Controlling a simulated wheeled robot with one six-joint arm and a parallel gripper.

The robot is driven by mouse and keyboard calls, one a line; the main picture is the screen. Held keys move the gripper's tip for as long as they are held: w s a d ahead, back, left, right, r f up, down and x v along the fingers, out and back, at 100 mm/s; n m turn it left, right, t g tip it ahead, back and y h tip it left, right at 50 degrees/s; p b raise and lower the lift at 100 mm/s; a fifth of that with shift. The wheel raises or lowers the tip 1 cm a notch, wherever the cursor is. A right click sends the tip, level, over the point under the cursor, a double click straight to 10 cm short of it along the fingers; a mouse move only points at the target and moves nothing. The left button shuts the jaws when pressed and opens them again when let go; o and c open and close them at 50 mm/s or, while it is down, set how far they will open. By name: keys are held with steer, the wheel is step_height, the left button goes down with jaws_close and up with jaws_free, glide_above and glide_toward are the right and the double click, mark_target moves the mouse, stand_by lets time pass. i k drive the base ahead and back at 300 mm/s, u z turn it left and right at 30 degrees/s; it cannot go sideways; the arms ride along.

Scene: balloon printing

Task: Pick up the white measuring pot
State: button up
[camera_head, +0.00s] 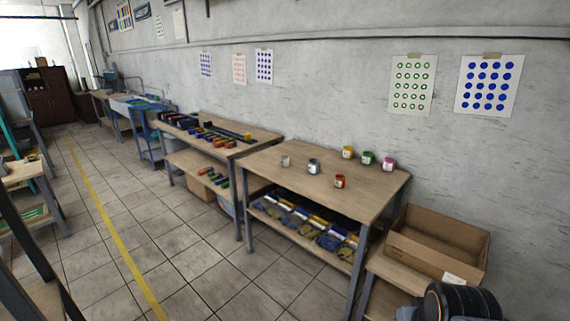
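Several small pots stand on the wooden table in the middle right (270,172). A small pale whitish-grey vessel (285,161) stands upright at the left of the group. It may be the white measuring pot, but it is too small to tell. A grey-white pot with a pale label (314,166) stands just to its right, apart from it. No gripper fingers show. A dark round part of my arm is at the bottom right edge, well away from the pots.
A yellow pot (348,152), a green pot (367,158), a pink pot (389,163) and an orange-red pot (340,181) share the table. An open cardboard box (438,241) stands right of it. Tiled floor with a yellow line (107,228) is clear at the left.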

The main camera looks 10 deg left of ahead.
mark_target(284, 159)
steer(key=u, duration=1.55)
steer(key=i, duration=4.95)
steer(key=z, duration=3.2)
steer(key=i, duration=0.45)
steer(key=z, duration=0.1)
